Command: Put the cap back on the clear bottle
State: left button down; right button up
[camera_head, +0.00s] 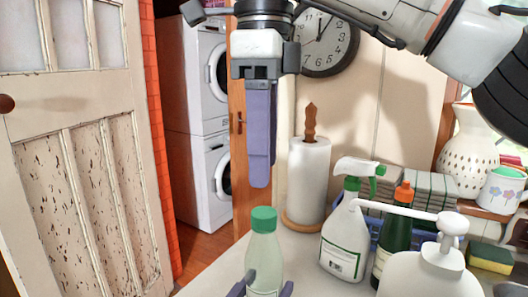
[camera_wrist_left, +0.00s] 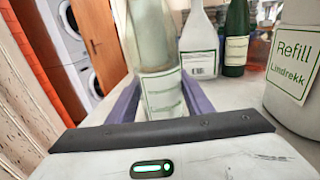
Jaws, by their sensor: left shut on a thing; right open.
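The clear bottle (camera_head: 264,252) is pale green and stands upright at the bottom of the head view. A green cap (camera_head: 264,219) sits on its top; I cannot tell how tightly. My left gripper (camera_head: 264,287) is shut on the bottle's lower body, a purple finger on each side. The left wrist view shows the labelled bottle (camera_wrist_left: 163,92) between these fingers (camera_wrist_left: 160,103); its cap is out of that view. My right gripper (camera_head: 259,182) points down, empty, above the cap and apart from it. Its fingers overlap from this side, and it is open.
A paper towel roll (camera_head: 309,180) stands behind the bottle. To the right are a white spray bottle (camera_head: 345,243), a dark green bottle (camera_head: 398,235) with an orange top and a white pump bottle (camera_head: 432,275). A sponge (camera_head: 490,257) lies far right.

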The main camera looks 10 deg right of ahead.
aim_at(264, 212)
notch_tip(264, 212, down, 8)
jog(key=shift+r, duration=0.15)
dwell(0.4)
jog(key=c, duration=1.1)
jog(key=o, duration=1.2)
notch_tip(264, 212, up, 12)
